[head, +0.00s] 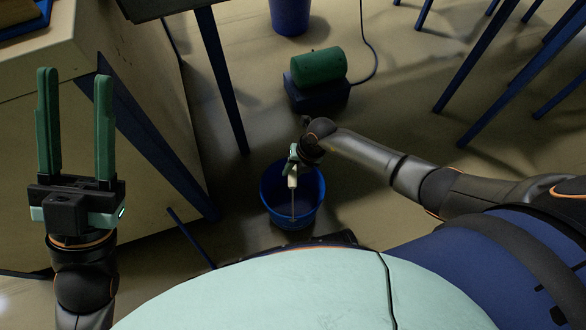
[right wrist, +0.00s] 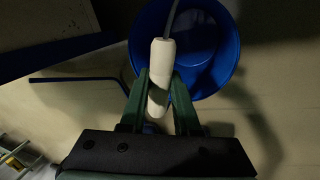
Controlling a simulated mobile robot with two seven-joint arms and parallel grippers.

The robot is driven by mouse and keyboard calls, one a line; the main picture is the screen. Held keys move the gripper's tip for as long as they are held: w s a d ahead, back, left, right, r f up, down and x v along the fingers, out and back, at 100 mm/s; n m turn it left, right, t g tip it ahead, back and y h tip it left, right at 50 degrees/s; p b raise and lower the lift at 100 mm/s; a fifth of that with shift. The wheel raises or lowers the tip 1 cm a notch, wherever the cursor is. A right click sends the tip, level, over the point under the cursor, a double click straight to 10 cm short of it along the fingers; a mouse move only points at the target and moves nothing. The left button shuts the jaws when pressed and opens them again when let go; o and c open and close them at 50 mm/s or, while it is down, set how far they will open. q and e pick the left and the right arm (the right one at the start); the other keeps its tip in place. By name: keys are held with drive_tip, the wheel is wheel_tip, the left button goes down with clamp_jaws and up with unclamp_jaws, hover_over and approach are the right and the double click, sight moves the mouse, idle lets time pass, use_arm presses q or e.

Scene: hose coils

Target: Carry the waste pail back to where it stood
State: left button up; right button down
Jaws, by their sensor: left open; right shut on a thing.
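The waste pail is a blue round bucket (head: 308,205) low in the middle of the head view, close in front of my body. Its pale handle grip (right wrist: 162,70) shows in the right wrist view, with a thin wire running from it over the pail (right wrist: 222,75). My right gripper (head: 292,168) is shut on this grip above the pail. The inside of the pail looks dark and empty. I cannot tell whether the pail touches the floor. My left gripper (head: 75,125) is open and empty, raised at the left, well apart from the pail.
A green motor-like cylinder (head: 319,66) on a dark blue block (head: 318,96) stands on the floor beyond the pail, with a cable. Another blue container (head: 290,15) is behind it. A pale cabinet (head: 150,90) fills the left. Blue table legs (head: 480,85) stand at right. Floor between is clear.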

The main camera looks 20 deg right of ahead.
drive_tip(key=shift+w+f+b, duration=0.15)
drive_tip(key=shift+f+b, duration=0.25)
idle(0.6)
drive_tip(key=c, duration=0.6)
unclamp_jaws()
drive_tip(key=shift+o, duration=0.2)
drive_tip(key=shift+s+f, duration=0.15)
drive_tip(key=shift+s, duration=0.05)
